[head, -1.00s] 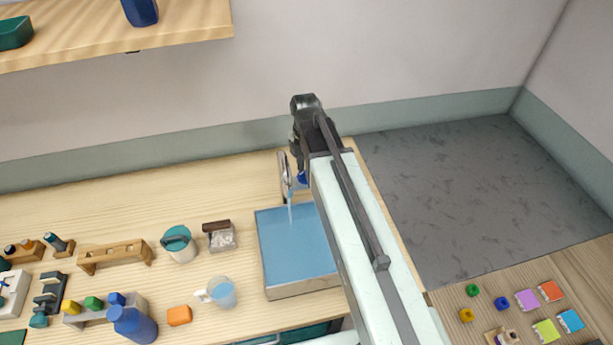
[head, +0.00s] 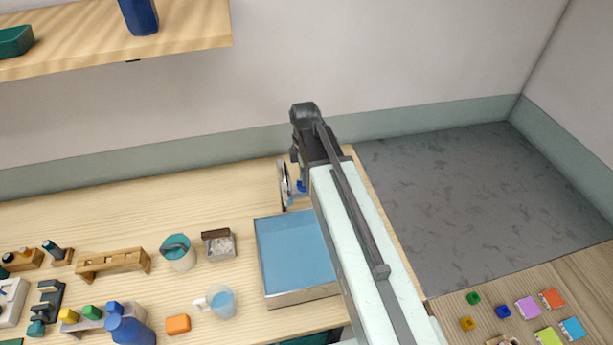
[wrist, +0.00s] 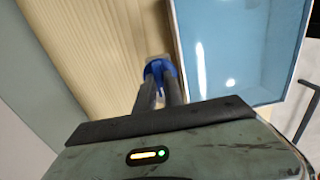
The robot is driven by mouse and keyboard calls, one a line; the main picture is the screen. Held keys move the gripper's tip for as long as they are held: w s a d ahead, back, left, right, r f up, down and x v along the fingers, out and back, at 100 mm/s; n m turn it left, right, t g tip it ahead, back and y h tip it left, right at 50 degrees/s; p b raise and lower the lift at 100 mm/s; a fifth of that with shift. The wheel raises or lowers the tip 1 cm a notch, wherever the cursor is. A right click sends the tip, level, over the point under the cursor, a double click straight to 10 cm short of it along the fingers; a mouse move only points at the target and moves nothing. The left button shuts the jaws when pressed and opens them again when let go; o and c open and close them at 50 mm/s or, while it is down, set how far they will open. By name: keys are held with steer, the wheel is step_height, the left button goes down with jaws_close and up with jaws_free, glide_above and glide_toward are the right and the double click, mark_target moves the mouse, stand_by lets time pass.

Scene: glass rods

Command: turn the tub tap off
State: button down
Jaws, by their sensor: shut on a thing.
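The tub (head: 268,300) is a square basin full of blue water on the bench. Its grey metal tap (head: 283,182) stands at its back edge, and no stream shows below the spout. The tap's blue handle (head: 301,186) is partly hidden by my arm. In the wrist view, my gripper (wrist: 158,88) is shut on the blue handle (wrist: 157,68), with the tub (wrist: 176,50) just to the right. My fingertips are hidden behind the arm in the head view.
A jug (head: 221,301), a teal-topped pot (head: 178,253), a small box (head: 219,247) and an orange block (head: 178,324) stand left of the tub. A wooden shelf (head: 180,30) hangs at upper left. The bench behind these is clear.

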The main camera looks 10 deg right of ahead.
steer(key=c, duration=1.4)
jaws_free()
steer(key=shift+c, duration=0.2)
step_height(320, 180, up, 8)
steer(key=p, duration=0.8)
steer(key=shift+f, duration=0.1)
